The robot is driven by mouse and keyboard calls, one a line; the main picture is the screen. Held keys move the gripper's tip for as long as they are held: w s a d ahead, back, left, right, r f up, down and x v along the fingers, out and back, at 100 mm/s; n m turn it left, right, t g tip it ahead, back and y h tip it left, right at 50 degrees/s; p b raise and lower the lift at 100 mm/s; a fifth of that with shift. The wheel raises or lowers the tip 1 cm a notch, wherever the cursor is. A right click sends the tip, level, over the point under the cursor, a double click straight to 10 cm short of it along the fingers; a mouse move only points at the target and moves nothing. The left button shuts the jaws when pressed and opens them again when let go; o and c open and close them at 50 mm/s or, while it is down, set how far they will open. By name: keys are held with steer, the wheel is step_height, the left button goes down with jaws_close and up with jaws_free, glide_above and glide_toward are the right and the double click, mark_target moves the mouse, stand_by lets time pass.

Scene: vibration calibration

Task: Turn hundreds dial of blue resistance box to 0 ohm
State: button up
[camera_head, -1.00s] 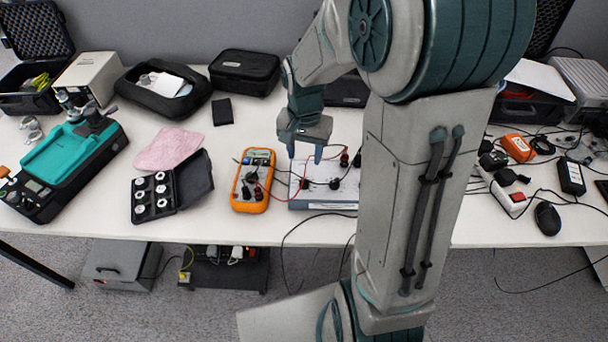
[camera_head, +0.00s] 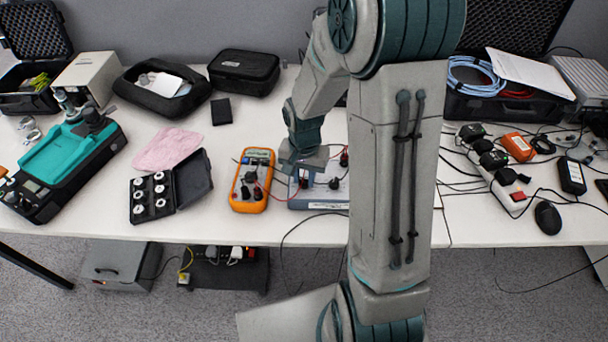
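The resistance box (camera_head: 318,205), pale-topped with a blue-grey front, lies at the front middle of the table, right of the orange multimeter. My arm covers its right part. Black knobs show on its top, one on the left (camera_head: 304,183) and one further right (camera_head: 334,184); their markings are too small to read. My gripper (camera_head: 300,173) points down over the left part of the box, close to the left knob. I cannot tell whether it touches the knob or how far apart its fingers are.
The orange multimeter (camera_head: 252,180) lies close to the left of my gripper, with red and black leads running to the box. An open black weight case (camera_head: 172,187) lies further left. A power strip (camera_head: 497,178) and mouse (camera_head: 548,217) are at the right.

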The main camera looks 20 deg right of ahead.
steer(key=shift+c, duration=1.2)
steer(key=n, duration=0.5)
steer(key=shift+n, duration=0.4)
steer(key=n+p, duration=0.1)
steer(key=n, duration=0.5)
steer(key=o, duration=1)
